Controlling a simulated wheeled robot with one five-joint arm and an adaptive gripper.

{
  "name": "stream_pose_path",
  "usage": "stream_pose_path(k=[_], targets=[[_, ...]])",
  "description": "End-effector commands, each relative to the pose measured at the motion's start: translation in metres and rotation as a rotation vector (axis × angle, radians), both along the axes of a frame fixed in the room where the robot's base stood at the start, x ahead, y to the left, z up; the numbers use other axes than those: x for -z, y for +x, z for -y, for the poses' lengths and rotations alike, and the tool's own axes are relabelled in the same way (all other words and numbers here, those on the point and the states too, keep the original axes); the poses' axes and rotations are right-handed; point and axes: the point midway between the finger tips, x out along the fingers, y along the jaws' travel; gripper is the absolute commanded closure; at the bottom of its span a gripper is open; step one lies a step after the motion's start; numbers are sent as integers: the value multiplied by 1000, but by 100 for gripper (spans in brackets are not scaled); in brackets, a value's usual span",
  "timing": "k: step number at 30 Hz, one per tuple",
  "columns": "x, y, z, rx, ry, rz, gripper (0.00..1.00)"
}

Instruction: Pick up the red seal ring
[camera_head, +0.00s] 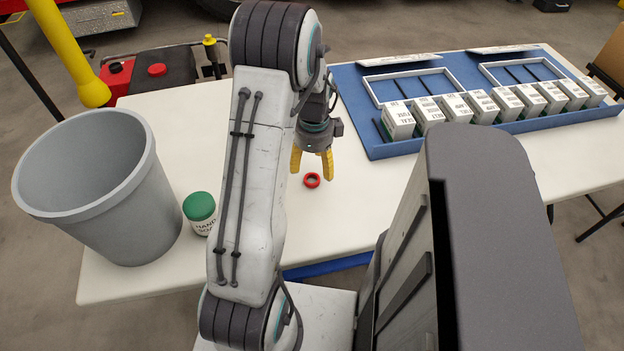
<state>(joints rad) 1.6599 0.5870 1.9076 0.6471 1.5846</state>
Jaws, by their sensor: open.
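The red seal ring (312,180) lies flat on the white table (340,215), near the middle of the picture. My gripper (311,173) has yellow fingers that point down and are spread apart. It looks to be over or just behind the ring, and nothing shows between the fingers. The exact height of the fingertips above the table is hard to tell. The ring is fully visible.
A grey bin (150,205) and a green-lidded hand soap tub (199,207) stand at the left. A blue tray (385,150) with several white boxes (398,118) fills the back right. The table around the ring is clear.

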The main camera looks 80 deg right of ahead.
Motion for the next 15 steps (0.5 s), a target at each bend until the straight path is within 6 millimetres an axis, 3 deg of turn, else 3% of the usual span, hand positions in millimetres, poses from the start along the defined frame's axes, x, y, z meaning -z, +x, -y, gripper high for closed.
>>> stream_pose_path(k=[15], targets=[[51,1,-3,-2,2,0,30]])
